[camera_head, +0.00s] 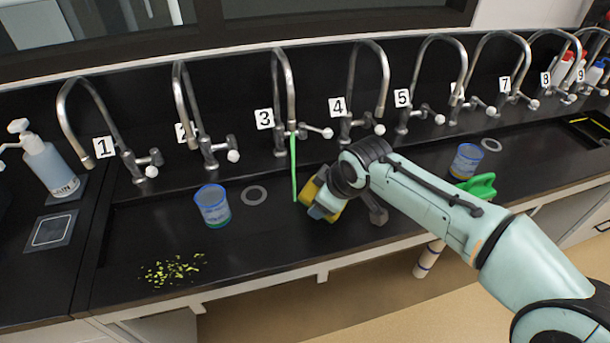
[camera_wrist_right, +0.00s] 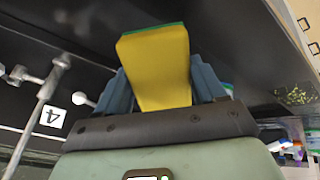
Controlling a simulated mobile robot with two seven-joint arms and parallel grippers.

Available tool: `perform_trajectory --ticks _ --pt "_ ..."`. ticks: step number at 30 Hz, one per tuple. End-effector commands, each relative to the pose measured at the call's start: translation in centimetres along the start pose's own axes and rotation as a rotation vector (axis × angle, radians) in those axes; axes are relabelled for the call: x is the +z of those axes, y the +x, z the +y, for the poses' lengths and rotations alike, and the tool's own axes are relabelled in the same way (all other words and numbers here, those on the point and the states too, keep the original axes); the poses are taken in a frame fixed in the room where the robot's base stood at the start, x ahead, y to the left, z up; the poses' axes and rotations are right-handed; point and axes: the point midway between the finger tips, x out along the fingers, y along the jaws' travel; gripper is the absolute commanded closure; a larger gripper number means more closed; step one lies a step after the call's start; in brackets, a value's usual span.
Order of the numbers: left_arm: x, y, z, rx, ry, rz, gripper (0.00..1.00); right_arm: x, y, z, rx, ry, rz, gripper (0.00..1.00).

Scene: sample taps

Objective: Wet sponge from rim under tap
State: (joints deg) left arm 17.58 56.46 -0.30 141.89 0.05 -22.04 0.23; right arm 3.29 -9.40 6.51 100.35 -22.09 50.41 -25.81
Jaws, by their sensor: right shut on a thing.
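My right arm reaches in from the right in the head view, and its gripper (camera_head: 322,207) is shut on a yellow sponge (camera_head: 312,190). It holds the sponge over the black trough, just right of the green strip below tap 3. In the right wrist view the sponge (camera_wrist_right: 157,70) has a green edge and sits between the two blue fingers of the gripper (camera_wrist_right: 163,88). Tap 3 (camera_head: 281,95) has a narrow bright green strip (camera_head: 294,168) running straight down from its spout; I cannot tell whether it is water or a tube. My left gripper is not in view.
A row of numbered taps lines the back, including tap 4 (camera_head: 352,85). A blue-rimmed beaker (camera_head: 212,207) and yellow-green bits (camera_head: 172,270) lie to the left. Another beaker (camera_head: 466,161) and a green object (camera_head: 478,186) lie to the right. A soap bottle (camera_head: 50,168) stands far left.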

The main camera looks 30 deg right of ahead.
Motion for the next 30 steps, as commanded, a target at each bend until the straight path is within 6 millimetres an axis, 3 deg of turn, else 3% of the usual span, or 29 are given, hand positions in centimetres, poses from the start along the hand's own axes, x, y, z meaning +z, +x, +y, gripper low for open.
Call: perform_trajectory --ticks 14,30 --pt "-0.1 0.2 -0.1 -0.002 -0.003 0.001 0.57 0.1 -0.2 0.0 0.001 0.0 0.0 0.55" --pt "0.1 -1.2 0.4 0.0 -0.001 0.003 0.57 1.7 -5.1 -1.0 0.001 0.001 0.002 0.55"
